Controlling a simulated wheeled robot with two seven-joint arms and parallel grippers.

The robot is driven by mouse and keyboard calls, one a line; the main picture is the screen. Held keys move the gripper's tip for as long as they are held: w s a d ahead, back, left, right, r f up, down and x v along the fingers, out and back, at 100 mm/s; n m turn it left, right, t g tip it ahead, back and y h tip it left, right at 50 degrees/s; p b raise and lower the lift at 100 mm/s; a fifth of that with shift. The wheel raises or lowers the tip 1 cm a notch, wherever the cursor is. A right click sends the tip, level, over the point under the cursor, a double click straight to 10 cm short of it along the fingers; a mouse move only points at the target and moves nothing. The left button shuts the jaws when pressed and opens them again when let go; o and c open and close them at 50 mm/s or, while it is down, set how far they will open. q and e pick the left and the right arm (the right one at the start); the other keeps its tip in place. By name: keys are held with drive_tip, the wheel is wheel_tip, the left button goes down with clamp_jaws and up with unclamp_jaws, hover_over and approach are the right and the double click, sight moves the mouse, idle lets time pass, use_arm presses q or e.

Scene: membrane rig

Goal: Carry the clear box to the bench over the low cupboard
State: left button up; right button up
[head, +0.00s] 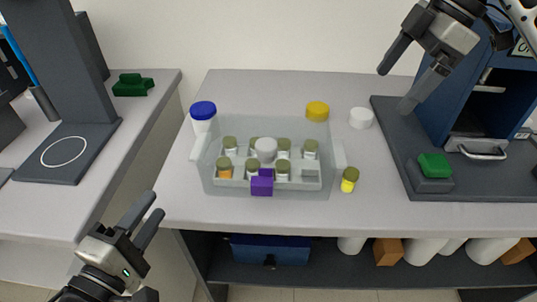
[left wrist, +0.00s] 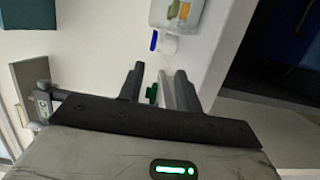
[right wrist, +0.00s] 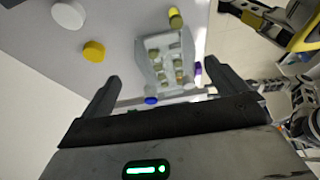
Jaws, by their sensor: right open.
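The clear box (head: 208,180) stands upright on the middle grey bench (head: 400,218), with several green-capped vials, a white-capped item and a purple clip (head: 262,186) at its front. It also shows in the left wrist view (left wrist: 172,14) and the right wrist view (right wrist: 150,50). My left gripper (head: 155,204) is open and empty, in front and left of the box, apart from it. My right gripper (head: 394,88) is open and empty, above the bench to the right of the box. Which bench stands over a low cupboard I cannot tell.
A blue-capped jar (head: 203,115), yellow cap (head: 317,111), white cap (head: 361,118) and yellow vial (head: 349,180) stand around the box. A dark-blue machine (head: 440,110) fills the right. The left bench (head: 155,118) is separated by a gap. A shelf below holds bottles.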

sight(193, 148)
use_arm(q)
drive_tip(key=x, duration=1.6)
drive_tip(key=shift+s, duration=0.1)
use_arm(e)
drive_tip(key=x, duration=1.6)
drive_tip(key=shift+s+a, duration=0.1)
drive_tip(key=shift+s, duration=0.05)
use_arm(q)
drive_tip(key=c, duration=0.7)
use_arm(e)
drive_tip(key=c, duration=0.7)
use_arm(q)
clamp_jaws()
use_arm(e)
drive_tip(key=shift+r, duration=0.1)
drive_tip(key=c, duration=0.6)
use_arm(q)
drive_tip(key=shift+r, duration=0.1)
use_arm(e)
drive_tip(key=shift+c, duration=0.2)
